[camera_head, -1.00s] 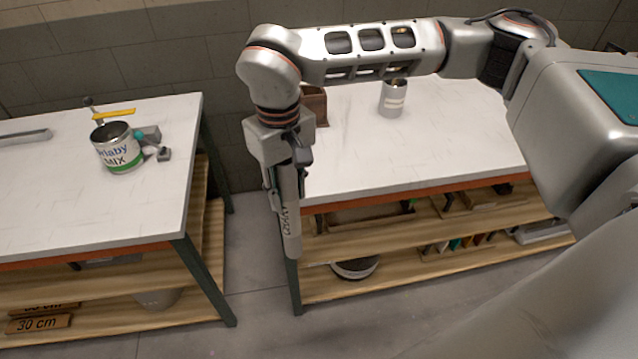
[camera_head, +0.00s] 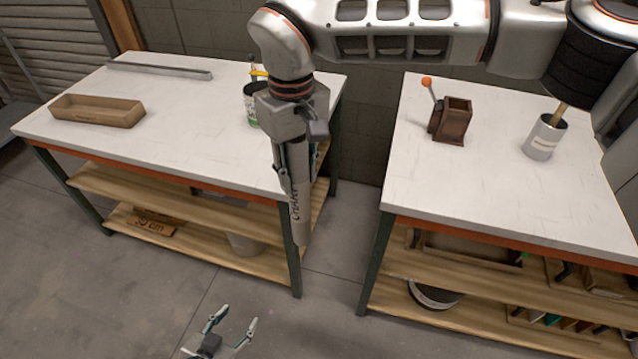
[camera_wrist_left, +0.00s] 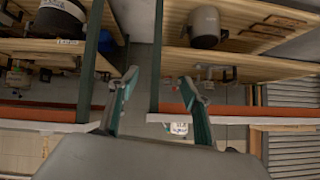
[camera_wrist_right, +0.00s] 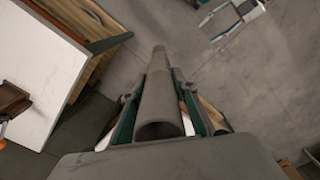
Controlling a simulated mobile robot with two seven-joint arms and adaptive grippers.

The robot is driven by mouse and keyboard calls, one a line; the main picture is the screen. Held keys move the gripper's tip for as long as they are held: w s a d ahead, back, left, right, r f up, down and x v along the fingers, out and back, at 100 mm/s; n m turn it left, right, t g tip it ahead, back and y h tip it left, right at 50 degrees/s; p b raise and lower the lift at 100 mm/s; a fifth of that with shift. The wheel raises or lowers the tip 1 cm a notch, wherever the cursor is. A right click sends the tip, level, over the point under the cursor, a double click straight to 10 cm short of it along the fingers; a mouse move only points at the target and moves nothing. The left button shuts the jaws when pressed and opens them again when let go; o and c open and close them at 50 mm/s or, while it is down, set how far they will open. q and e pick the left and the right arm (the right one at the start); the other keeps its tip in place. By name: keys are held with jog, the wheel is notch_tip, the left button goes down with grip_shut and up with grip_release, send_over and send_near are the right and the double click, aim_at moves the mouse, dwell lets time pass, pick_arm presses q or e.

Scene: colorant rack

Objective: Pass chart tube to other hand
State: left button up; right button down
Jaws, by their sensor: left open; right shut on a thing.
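The chart tube (camera_head: 299,215) is a long grey tube with "CHART" lettering, hanging nearly upright in front of the left table. My right gripper (camera_head: 295,172) points down and is shut around its upper part. In the right wrist view the tube (camera_wrist_right: 158,100) runs between the fingers, with its open end near the palm. My left gripper (camera_head: 236,318) is open and empty at the bottom of the head view, below and left of the tube and apart from it. It also shows at the top of the right wrist view (camera_wrist_right: 232,18). The left wrist view shows its spread fingers (camera_wrist_left: 158,84).
The left table (camera_head: 190,130) holds a wooden tray (camera_head: 97,112), a metal bar (camera_head: 160,70) and a partly hidden can (camera_head: 252,106). The right table (camera_head: 480,190) holds a brown box (camera_head: 453,122) and a metal can (camera_head: 544,140). Floor shows free between the tables and in front.

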pick_arm(q)
jog(key=w+d+r+n+t+h, duration=0.3)
jog(key=w+d+r+n+t, duration=0.1)
jog(key=d+r, duration=0.6)
jog(key=w+d+r+n+t+h, duration=0.2)
jog(key=w+d+r+n+t, duration=0.15)
jog(key=d+r, duration=0.6)
notch_tip(320, 180, up, 18)
jog(key=n+t+y, duration=0.7)
jog(key=n, duration=0.8)
jog(key=n+g+y, duration=0.7)
jog(key=n+g, duration=0.1)
jog(key=n, duration=1.4)
send_near(304, 205)
jog(key=x, duration=1.2)
jog(key=shift+w, duration=0.1)
